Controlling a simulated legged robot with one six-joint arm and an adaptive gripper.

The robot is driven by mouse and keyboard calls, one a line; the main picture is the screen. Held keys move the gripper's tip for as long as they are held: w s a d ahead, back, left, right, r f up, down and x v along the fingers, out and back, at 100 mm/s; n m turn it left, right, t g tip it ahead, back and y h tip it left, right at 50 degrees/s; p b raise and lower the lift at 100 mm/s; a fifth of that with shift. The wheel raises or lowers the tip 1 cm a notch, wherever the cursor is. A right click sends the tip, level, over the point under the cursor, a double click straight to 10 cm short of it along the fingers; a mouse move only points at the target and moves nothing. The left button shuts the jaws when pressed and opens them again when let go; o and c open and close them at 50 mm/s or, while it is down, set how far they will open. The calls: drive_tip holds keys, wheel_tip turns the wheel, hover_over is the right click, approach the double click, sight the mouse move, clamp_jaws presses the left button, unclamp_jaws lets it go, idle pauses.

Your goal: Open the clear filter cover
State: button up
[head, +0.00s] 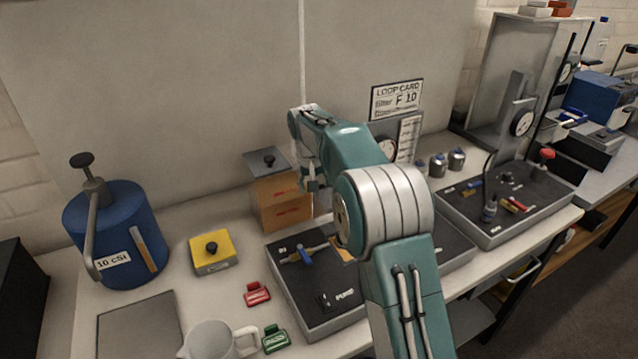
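I cannot make out a clear filter cover for certain. A box with orange-brown sides (281,205) stands at the back of the bench, left of my wrist. A grey plate with a dark knob (266,161) shows at its top; I cannot tell whether it is the cover or see-through. My gripper (312,186) points down at the box's right side, small and partly lost against the arm. I cannot tell whether it touches the box or how its fingers stand. My arm hides the area to the right of the box.
A black-topped pump panel (318,287) with a blue-handled valve lies in front. A yellow block (211,253), blue cylinder (118,235), red clip (257,293), green clip (275,339) and grey jug (210,342) stand left. A second panel (505,200) is right.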

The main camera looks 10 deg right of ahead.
drive_tip(key=shift+w+d+r, duration=0.1)
drive_tip(key=shift+d+r, duration=0.1)
drive_tip(key=shift+d, duration=0.2)
wheel_tip(320, 180, up, 12)
drive_tip(key=s+a, duration=0.1)
drive_tip(key=shift+s+a+f, duration=0.15)
drive_tip(key=shift+s+a, duration=0.05)
drive_tip(key=shift+s, duration=0.05)
idle(0.5)
